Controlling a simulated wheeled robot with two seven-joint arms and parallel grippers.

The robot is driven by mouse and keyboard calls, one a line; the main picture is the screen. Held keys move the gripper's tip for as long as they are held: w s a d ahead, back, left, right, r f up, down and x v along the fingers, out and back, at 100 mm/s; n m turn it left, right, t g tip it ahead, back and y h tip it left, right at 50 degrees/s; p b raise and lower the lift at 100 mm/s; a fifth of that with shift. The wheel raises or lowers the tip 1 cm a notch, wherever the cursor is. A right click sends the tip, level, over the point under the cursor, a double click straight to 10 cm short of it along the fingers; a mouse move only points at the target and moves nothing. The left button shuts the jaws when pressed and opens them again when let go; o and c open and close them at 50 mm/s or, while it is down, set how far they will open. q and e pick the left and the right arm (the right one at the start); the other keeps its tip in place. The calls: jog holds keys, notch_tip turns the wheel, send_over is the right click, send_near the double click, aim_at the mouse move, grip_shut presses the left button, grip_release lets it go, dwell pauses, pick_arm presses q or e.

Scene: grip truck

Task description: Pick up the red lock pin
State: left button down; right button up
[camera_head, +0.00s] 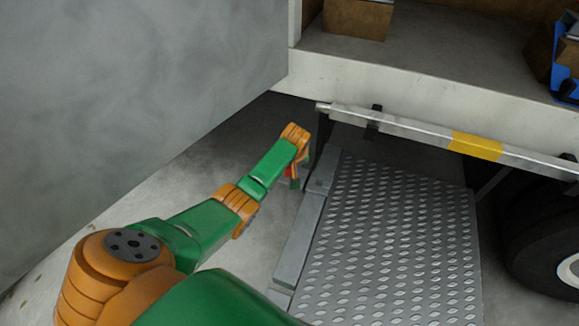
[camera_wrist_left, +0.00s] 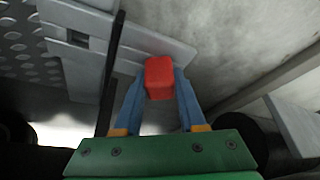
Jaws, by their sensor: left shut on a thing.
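The red lock pin (camera_wrist_left: 159,78) shows as a red block between the two blue fingers of my left gripper (camera_wrist_left: 160,92) in the left wrist view. The gripper is shut on it. In the head view my left gripper (camera_head: 293,179) is at the end of the green and orange arm, beside the upper left edge of the ramp. Only a little red of the pin (camera_head: 288,171) shows there, mostly hidden by the wrist. I cannot tell whether the pin still touches the ramp frame. My right gripper is in neither view.
A grey tread-plate ramp (camera_head: 395,240) lies right of my left arm. A metal bar with a yellow band (camera_head: 475,146) runs below the truck bed edge (camera_head: 430,90). A tyre (camera_head: 548,245) stands at the right. A grey wall (camera_head: 130,90) rises at the left.

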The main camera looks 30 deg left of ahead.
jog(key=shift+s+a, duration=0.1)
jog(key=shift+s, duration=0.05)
pick_arm(q)
jog(key=shift+r, duration=0.3)
notch_tip(320, 180, up, 7)
jog(key=p, duration=0.3)
jog(key=s+d+p, duration=0.4)
jog(key=s+d, duration=0.8)
jog(key=s, duration=0.1)
jog(key=r+p, duration=0.5)
jog(key=p, duration=0.2)
jog(key=shift+d, duration=0.2)
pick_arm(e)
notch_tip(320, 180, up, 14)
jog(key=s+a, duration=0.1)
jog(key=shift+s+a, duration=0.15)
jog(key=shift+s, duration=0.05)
